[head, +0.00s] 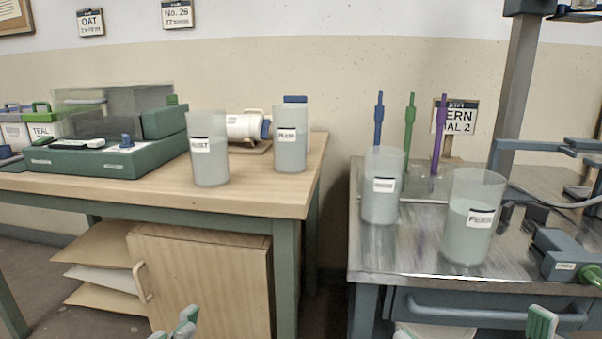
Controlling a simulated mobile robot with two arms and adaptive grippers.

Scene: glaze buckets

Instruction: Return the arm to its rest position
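My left gripper (183,324) shows only at the bottom edge, in front of the wooden cabinet, with its green-padded fingertips partly in view. My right gripper (541,322) shows as a green-padded fingertip at the bottom right, in front of the metal table. The rest of both grippers and arms is cut off by the frame. I cannot tell how far the fingers are apart. Neither visible fingertip touches a bucket.
Two labelled buckets (208,160) (290,145) stand on the wooden table (240,198) beside a green scale (100,155). Two more (382,205) (467,235), one marked FERN, stand on the metal table (405,255). A gap separates the tables. A grey post (515,90) rises at right.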

